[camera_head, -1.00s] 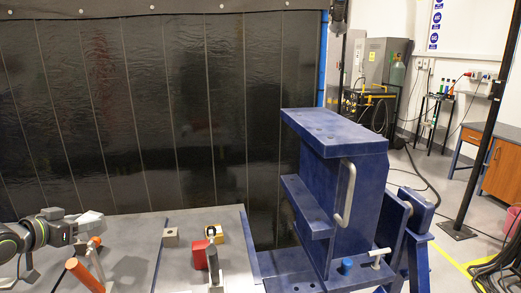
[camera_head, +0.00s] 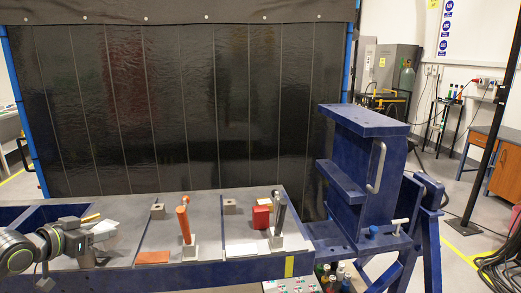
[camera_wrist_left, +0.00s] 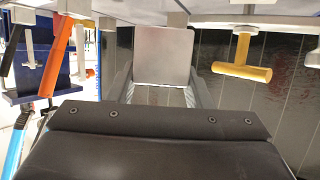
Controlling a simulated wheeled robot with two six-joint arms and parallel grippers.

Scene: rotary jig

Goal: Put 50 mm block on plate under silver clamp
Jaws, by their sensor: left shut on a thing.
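My left gripper (camera_head: 92,238) is at the left of the head view, over the table's left part. In the left wrist view, it is shut on a plain silver-grey block (camera_wrist_left: 163,55), held between the fingers. The block's pale face shows in the head view (camera_head: 104,229). A clamp with a dark, silvery upright handle (camera_head: 280,212) stands on the right part of the table, well to the right of my gripper. A pale plate (camera_head: 240,250) lies by its foot. My right gripper is not in view.
An orange-handled clamp (camera_head: 183,222) stands between my gripper and the silver clamp, by an orange plate (camera_head: 153,257). A yellow handle (camera_wrist_left: 242,60) is close to my gripper. A red block (camera_head: 261,217) sits beside the silver clamp. A blue jig frame (camera_head: 360,180) stands at right.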

